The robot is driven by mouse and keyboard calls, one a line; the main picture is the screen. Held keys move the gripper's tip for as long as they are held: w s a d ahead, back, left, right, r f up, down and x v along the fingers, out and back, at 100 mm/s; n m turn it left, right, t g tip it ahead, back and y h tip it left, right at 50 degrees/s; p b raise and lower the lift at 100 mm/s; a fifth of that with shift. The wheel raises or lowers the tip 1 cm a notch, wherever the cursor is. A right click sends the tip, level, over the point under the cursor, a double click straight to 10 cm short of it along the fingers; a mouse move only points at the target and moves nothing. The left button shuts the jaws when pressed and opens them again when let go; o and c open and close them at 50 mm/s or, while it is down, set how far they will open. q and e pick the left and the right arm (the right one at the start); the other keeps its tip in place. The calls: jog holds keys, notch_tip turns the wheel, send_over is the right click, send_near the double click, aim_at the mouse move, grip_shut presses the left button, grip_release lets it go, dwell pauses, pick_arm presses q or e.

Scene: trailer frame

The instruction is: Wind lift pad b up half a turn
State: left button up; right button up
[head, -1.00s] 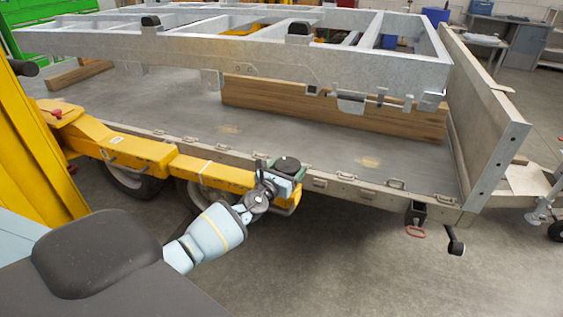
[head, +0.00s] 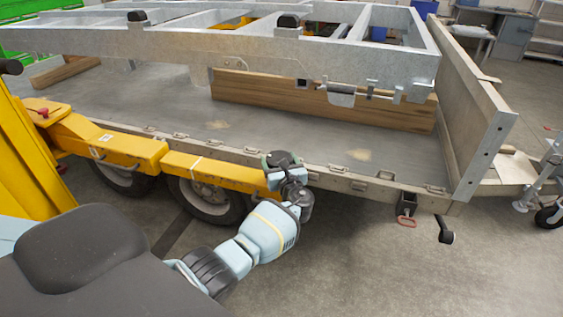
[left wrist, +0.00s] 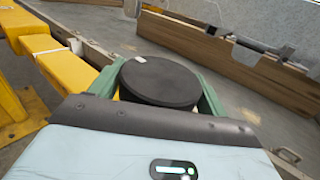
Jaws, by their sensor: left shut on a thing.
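Lift pad b is most likely the round black pad (head: 284,157) at the right end of the yellow lift arm (head: 215,170), beside the trailer's edge. In the left wrist view the pad's black disc (left wrist: 158,82), with a small white mark near its far rim, sits between two green fingers. My left gripper (head: 280,164) is shut on the pad, one finger on each side; it also shows in the left wrist view (left wrist: 157,90). The underside of the pad is hidden by my gripper and wrist. My right gripper is not in view.
The trailer's side rail (head: 330,177) runs close behind the pad. A grey metal frame (head: 300,62) rests on wooden beams (head: 330,103) on the trailer bed. Trailer wheels (head: 212,200) stand below the yellow arm. The floor (head: 390,275) at the front right is clear.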

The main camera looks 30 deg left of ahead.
pick_arm(q)
jog(key=shift+f+n+g+y, duration=0.15)
jog(key=shift+n+g+y, duration=0.25)
jog(key=shift+g, duration=0.1)
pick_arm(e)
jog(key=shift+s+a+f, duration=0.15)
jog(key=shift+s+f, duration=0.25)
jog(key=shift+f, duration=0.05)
pick_arm(q)
jog(key=o, duration=0.9)
jog(key=shift+o, duration=0.5)
jog(key=v, duration=0.8)
jog(key=shift+p, duration=0.4)
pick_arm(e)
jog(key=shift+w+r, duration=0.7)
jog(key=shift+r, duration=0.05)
